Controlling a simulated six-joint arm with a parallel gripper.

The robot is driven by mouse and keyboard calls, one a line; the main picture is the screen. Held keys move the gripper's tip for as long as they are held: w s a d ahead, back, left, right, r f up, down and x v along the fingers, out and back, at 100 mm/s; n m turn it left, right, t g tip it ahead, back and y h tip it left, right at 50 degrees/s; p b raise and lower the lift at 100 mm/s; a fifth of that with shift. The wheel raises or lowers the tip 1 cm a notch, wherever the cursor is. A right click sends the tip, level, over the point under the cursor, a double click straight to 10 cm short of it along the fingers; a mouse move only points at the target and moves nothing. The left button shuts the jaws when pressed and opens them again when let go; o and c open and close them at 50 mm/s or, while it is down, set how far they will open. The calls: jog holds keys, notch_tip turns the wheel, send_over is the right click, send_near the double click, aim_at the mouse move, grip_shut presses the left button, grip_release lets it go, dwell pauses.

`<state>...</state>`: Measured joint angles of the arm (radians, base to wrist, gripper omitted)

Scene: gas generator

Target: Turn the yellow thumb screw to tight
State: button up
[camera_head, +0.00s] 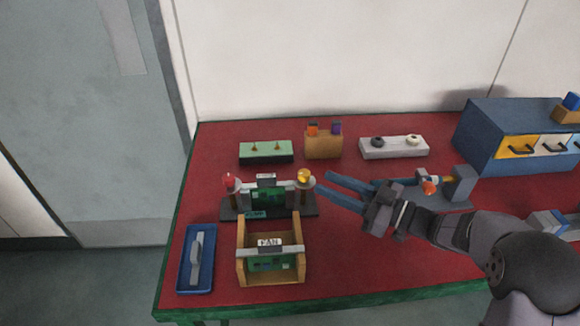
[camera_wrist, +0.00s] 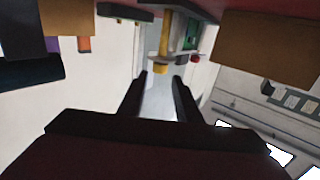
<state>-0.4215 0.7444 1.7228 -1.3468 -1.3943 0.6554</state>
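The yellow thumb screw (camera_head: 304,175) sits on top of the right post of a dark stand that holds a green board (camera_head: 266,191). A red thumb screw (camera_head: 229,180) sits on the left post. My gripper (camera_head: 322,182) is open just to the right of the yellow screw, its two blue fingers pointing left at it. In the wrist view the yellow screw (camera_wrist: 161,68) appears just beyond the gap between the dark fingertips (camera_wrist: 160,77). I see no contact; the exact gap is hard to tell.
A wooden box labelled FAN (camera_head: 241,268) stands in front of the stand, with a blue tray (camera_head: 184,279) to its left. Behind are a green block (camera_head: 265,152), a wooden holder (camera_head: 323,147) and a grey block (camera_head: 393,154). A blue drawer cabinet (camera_head: 481,137) stands right.

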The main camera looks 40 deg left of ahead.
aim_at(299, 172)
jog(key=a, duration=0.4)
jog(key=s+a, duration=0.1)
jog(key=a, duration=0.2)
jog(key=a+p, duration=0.1)
jog(key=a, duration=0.3)
jog(key=shift+s+a, duration=0.25)
jog(key=shift+a, duration=0.05)
jog(key=c, duration=0.8)
